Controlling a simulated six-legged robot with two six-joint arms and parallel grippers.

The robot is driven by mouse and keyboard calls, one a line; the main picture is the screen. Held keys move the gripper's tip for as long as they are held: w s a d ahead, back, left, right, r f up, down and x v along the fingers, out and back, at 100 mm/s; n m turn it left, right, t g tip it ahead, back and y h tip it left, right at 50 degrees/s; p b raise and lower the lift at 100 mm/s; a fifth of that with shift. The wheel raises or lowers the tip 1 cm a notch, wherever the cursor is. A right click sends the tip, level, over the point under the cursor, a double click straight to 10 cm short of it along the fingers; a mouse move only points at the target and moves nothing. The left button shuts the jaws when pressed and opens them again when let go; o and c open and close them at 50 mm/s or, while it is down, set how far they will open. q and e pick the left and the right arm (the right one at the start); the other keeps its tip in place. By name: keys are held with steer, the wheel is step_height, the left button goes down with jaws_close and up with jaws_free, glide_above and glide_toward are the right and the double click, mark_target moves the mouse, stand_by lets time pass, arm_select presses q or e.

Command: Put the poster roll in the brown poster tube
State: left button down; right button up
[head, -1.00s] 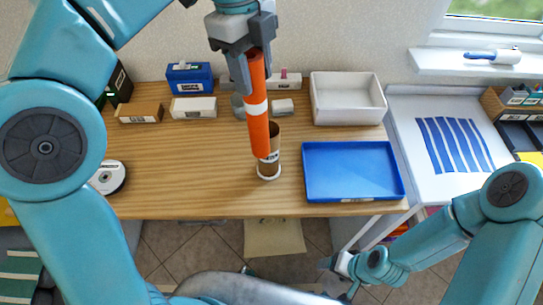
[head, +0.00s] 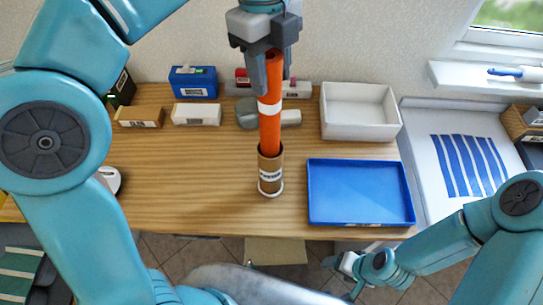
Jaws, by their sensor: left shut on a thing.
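The poster roll (head: 270,128) is orange with a white band and stands upright. My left gripper (head: 273,82) is shut on its upper end. The brown poster tube (head: 270,177) stands upright on the wooden desk, with a white label and a pale base ring. The roll's lower end is hidden behind or inside the tube's rim, and the two line up; it looks to be in the tube's mouth. My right gripper (head: 345,270) is low at the right, in front of the desk; its fingers are too small to tell open from shut.
A blue tray (head: 360,220) lies right of the tube, with a white bin (head: 395,131) behind it. Small boxes, such as a blue box (head: 193,83) and a white box (head: 196,115), stand along the back. The desk (head: 180,185) left of the tube is mostly clear.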

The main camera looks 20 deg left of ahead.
mark_target(270, 137)
arm_select(q)
step_height(270, 137, down, 13)
steer(key=shift+d+f+b, duration=0.1)
steer(key=shift+b, duration=0.8)
steer(key=f, duration=0.3)
steer(key=shift+s+f, duration=0.2)
steer(key=shift+w+f, duration=0.15)
steer(key=shift+f, duration=0.05)
steer(key=c, duration=0.6)
jaws_free()
steer(key=shift+r, duration=0.1)
arm_select(e)
steer(key=f, duration=0.2)
steer(key=shift+s+f, duration=0.25)
steer(key=shift+f, duration=0.15)
arm_select(q)
steer(key=r, duration=0.4)
steer(key=r+p, duration=0.1)
steer(key=r, duration=0.3)
steer(key=a+r, duration=0.1)
steer(key=r, duration=0.3)
steer(key=shift+w, duration=0.2)
arm_select(e)
steer(key=shift+r, duration=0.85)
